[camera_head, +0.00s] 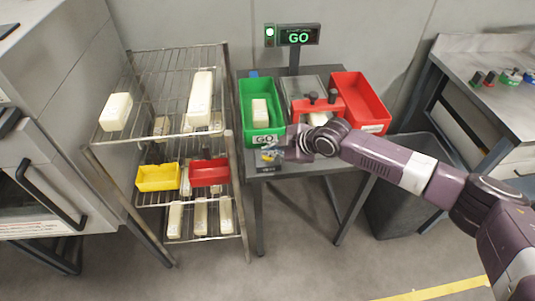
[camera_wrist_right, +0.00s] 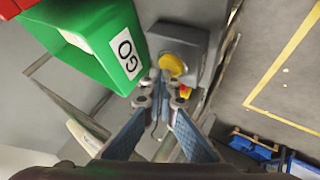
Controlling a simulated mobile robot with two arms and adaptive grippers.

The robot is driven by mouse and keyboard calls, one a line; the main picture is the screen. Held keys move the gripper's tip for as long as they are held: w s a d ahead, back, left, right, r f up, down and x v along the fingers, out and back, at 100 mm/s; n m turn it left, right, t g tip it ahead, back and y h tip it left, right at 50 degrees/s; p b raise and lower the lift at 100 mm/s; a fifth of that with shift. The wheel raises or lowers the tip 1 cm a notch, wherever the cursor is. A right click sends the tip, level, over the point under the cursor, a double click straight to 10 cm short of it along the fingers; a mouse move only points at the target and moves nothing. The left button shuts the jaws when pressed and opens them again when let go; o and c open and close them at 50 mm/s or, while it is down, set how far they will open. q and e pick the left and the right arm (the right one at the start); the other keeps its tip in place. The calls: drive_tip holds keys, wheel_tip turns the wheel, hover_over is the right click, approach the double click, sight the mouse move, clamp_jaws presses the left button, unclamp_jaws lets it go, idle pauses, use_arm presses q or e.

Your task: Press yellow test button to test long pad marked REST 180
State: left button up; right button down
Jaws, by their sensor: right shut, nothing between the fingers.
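The yellow test button (camera_wrist_right: 172,64) sits on a dark box at the table's front edge, beside the green bin. My right gripper (camera_wrist_right: 163,90) is shut and empty, its fingertips right at the button's near side; I cannot tell whether they touch it. In the head view my right gripper (camera_head: 272,154) is over the table's front edge, below the GO label. A cream pad (camera_head: 318,118) lies partly hidden under the red-handled tester (camera_head: 318,105). No REST 180 mark is legible. The display (camera_head: 298,37) reads GO in green, with a lit lamp beside it. My left gripper is out of view.
The green GO bin (camera_head: 246,102) holds a cream pad (camera_head: 260,110); a red bin (camera_head: 362,96) stands at right. A wire rack (camera_head: 150,75) at left carries several cream pads, a yellow bin (camera_head: 158,177) and a red bin (camera_head: 209,172). A grey bin stands beneath my arm.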

drive_tip(key=shift+r, duration=0.45)
wheel_tip(320, 180, up, 5)
drive_tip(key=p, duration=0.4)
idle(0.7)
